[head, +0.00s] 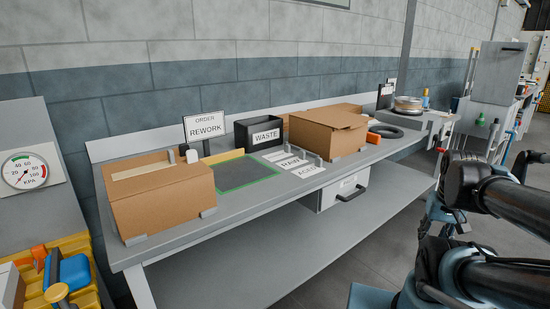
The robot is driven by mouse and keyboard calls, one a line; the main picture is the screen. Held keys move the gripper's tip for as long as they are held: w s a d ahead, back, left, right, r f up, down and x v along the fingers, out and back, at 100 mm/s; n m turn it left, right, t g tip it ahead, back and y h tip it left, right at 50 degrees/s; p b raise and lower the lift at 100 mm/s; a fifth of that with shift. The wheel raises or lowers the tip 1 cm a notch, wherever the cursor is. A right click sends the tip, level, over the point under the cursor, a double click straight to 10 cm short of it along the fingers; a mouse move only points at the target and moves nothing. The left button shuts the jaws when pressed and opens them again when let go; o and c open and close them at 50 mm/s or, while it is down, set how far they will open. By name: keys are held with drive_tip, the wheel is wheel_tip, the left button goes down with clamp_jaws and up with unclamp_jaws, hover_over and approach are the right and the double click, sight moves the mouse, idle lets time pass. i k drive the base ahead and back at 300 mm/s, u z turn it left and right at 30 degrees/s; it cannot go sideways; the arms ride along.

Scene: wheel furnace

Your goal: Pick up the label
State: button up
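Several white labels with black print (291,163) lie in a row on the grey workbench (240,205), in front of a black bin. The front one seems to read "AGED"; the print on the others is hard to read. A small grey upright piece stands among them and covers part of them. The black bin (243,137) carries a white "WASTE" label (266,136). I cannot tell which label the task means. My arm shows at the right, apart from the bench labels. I cannot make out my gripper's fingers in this view.
A drawer (345,190) hangs under the bench.

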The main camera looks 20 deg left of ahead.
sight(286, 153)
drive_tip(key=k, duration=1.2)
drive_tip(key=u, duration=0.9)
drive_tip(key=i, duration=0.85)
drive_tip(key=z, duration=0.05)
